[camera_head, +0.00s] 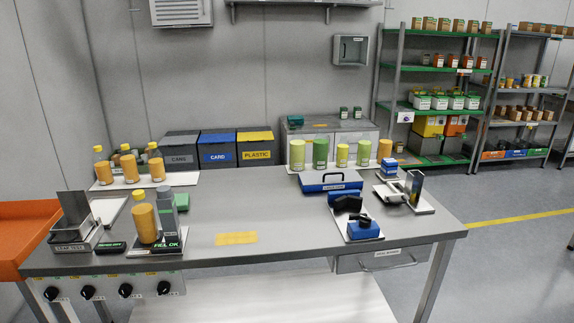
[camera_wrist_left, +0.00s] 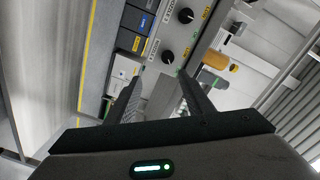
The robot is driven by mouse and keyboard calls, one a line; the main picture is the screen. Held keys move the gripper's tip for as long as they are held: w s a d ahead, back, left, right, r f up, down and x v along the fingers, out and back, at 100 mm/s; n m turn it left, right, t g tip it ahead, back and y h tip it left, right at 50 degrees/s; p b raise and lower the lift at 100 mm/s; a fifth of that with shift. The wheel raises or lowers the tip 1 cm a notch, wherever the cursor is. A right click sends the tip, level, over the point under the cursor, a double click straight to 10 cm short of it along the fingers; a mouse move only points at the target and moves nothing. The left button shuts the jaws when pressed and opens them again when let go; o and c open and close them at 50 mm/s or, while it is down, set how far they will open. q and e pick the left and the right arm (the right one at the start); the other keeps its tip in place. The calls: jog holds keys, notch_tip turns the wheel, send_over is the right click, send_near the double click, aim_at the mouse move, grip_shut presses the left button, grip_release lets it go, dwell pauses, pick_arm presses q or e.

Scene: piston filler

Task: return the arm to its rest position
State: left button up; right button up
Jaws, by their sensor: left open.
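My left gripper (camera_wrist_left: 160,98) shows only in the left wrist view. Its two dark fingers are spread apart, with nothing seen held between them. That view is tilted and looks past the fingers at the bench front with its black knobs (camera_wrist_left: 167,56). In the head view neither of my grippers shows over the bench (camera_head: 280,195). An orange-filled bottle (camera_head: 146,222) stands upright at the filler station at the front left, beside a grey cylinder (camera_head: 167,213). My right arm and gripper are in neither view.
Three filled bottles (camera_head: 129,163) stand on a white tray at the back left. Sorting bins (camera_head: 217,146) and several green and yellow containers (camera_head: 320,152) line the back. Blue tools (camera_head: 363,229) lie at the right. The bench middle is clear around a yellow mark (camera_head: 236,238).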

pick_arm(q)
jog(key=s+d+f+n+g+h, duration=0.25)
jog(key=d+f, duration=0.25)
jog(key=f, duration=0.7)
jog(key=s+d+f+n+g+h, duration=0.1)
jog(key=s+d+f+g, duration=0.3)
jog(key=f, duration=0.8)
jog(key=s+d+f+n+g+h, duration=0.1)
jog(key=s+d+f+g, duration=0.1)
jog(key=s+d+f, duration=0.3)
jog(key=s+d+f+n+g+h, duration=0.1)
jog(key=s+d+f, duration=0.4)
jog(key=s+f, duration=0.6)
jog(key=shift+s+f+n+g, duration=0.35)
jog(key=shift+f+n+g, duration=0.3)
jog(key=shift+g, duration=0.3)
